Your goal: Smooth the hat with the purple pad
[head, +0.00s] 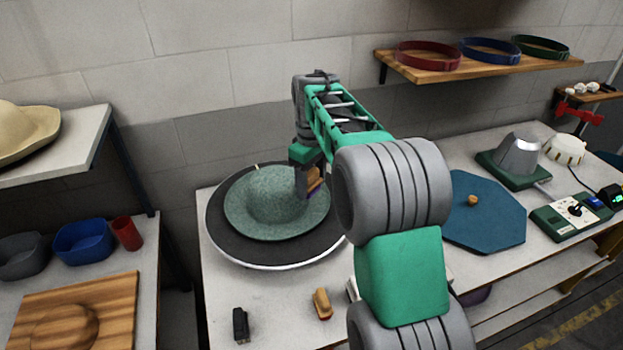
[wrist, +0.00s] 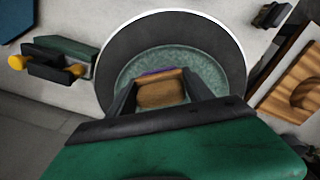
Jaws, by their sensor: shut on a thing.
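The grey-green felt hat (head: 275,202) lies on a round black turntable (head: 231,243) with a pale rim. Its crown rises in the middle and its brim spreads flat. My gripper (head: 308,190) is above the right side of the hat, beside the crown. It is shut on the wooden block of the purple pad (head: 313,188), whose purple edge faces down toward the hat. In the wrist view, the fingers hold the pad's wooden block (wrist: 160,92) over the hat (wrist: 205,70). I cannot tell whether the pad touches the felt.
A red-edged wooden pad (head: 322,304) and a small black block (head: 241,325) lie at the front of the table. A blue octagonal board (head: 490,212) stands to the right. A wooden board (head: 110,310) lies left. A shelf with bands (head: 470,65) hangs behind.

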